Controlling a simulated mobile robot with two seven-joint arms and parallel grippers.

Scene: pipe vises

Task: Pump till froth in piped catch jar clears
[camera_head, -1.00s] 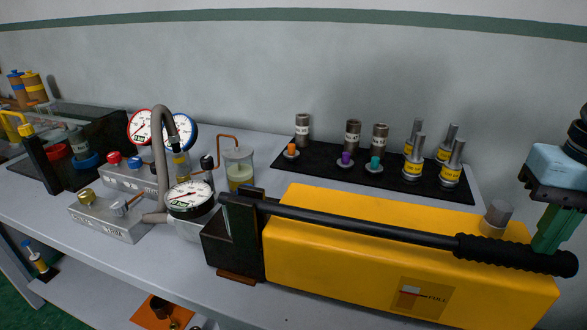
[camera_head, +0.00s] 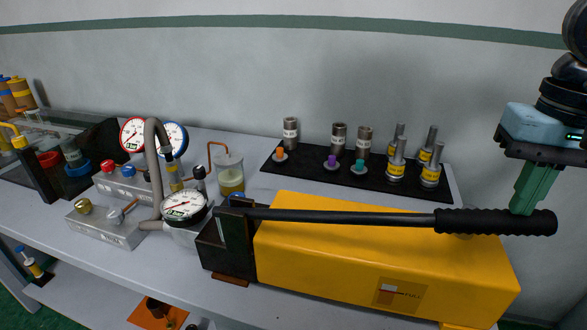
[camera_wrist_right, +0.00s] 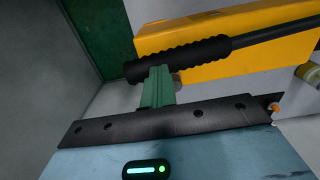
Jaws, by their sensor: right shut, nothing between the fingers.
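The yellow pump (camera_head: 345,262) stands at the table front with its long black lever (camera_head: 340,216) nearly level above it. My right gripper (camera_head: 521,207) is shut and empty. Its green fingers touch or nearly touch the ribbed grip (camera_head: 490,222) near its free end. The right wrist view shows the closed fingers (camera_wrist_right: 158,88) against the same grip (camera_wrist_right: 180,60); firm contact is hard to tell. The clear catch jar (camera_head: 230,176), with a copper pipe, holds yellowish liquid with a paler layer above; froth is too small to judge. My left gripper is out of view.
A pressure gauge (camera_head: 184,206) and a grey hose (camera_head: 155,165) stand left of the pump. Red-rimmed and blue-rimmed gauges (camera_head: 133,135) stand behind. A black mat (camera_head: 290,168) behind the pump carries several metal fittings and coloured plugs.

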